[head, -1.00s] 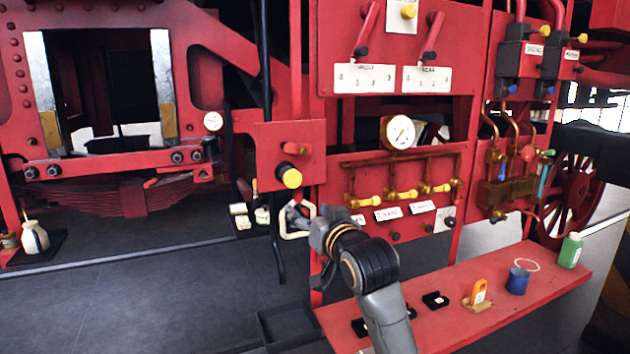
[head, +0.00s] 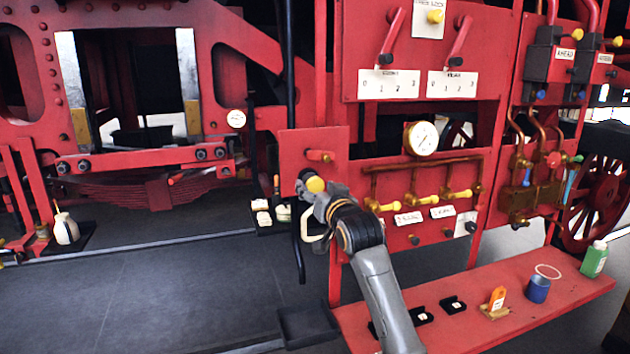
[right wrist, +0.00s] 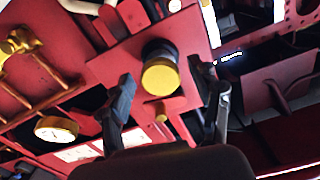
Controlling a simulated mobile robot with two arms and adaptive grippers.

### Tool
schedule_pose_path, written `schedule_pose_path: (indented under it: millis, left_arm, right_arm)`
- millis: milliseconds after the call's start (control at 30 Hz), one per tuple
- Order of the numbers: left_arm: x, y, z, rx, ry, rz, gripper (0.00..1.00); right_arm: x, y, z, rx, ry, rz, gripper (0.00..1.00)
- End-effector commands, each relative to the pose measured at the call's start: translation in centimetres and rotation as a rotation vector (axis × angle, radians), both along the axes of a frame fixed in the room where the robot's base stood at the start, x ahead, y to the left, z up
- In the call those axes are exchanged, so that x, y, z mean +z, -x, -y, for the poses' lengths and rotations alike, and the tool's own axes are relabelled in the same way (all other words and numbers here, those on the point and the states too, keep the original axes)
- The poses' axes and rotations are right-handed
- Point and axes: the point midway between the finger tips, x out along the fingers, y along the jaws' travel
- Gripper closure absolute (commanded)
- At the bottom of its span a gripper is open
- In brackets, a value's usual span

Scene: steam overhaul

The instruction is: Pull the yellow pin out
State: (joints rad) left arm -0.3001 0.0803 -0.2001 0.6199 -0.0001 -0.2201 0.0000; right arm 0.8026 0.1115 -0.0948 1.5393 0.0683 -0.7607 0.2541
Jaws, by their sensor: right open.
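The yellow pin (head: 315,184) has a round yellow head and sits on a square red panel (head: 330,143). In the right wrist view the yellow pin (right wrist: 160,78) shows its flat yellow face and a thick black collar behind it. My right gripper (head: 309,192) is at the pin, partly overlapping it in the head view. In the right wrist view its two dark fingers (right wrist: 163,82) are apart, one on each side of the pin head, with gaps between. Whether the fingertips reach past the head is hard to tell. My left gripper is not in view.
A small red lever (head: 320,156) sticks out of the panel just above the pin. A dark vertical pipe (head: 292,100) runs close to the left. The gauge (head: 421,138) and yellow-handled valves are to the right. A red bench (head: 465,318) with small items stands below.

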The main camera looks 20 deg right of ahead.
Motion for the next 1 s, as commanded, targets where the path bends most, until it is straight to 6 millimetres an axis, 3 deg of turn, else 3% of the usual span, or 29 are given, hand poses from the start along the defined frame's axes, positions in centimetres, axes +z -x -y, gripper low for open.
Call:
schedule_pose_path:
  millis: [200, 533, 833, 1000]
  left_arm:
    - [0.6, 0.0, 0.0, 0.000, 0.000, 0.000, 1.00]
    - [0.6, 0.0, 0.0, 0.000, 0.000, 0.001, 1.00]
    - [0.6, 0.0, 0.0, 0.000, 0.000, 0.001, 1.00]
    - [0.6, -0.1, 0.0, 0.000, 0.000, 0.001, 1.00]
  right_arm:
    - [0.1, -1.4, -0.1, 0.000, 0.001, 0.000, 0.36]
    - [-0.1, -1.6, -0.1, 0.000, 0.001, 0.000, 0.36]
    - [-0.1, -1.6, -0.1, 0.000, 0.001, 0.000, 0.98]
    - [0.0, -1.6, -0.1, 0.000, 0.001, 0.000, 1.00]
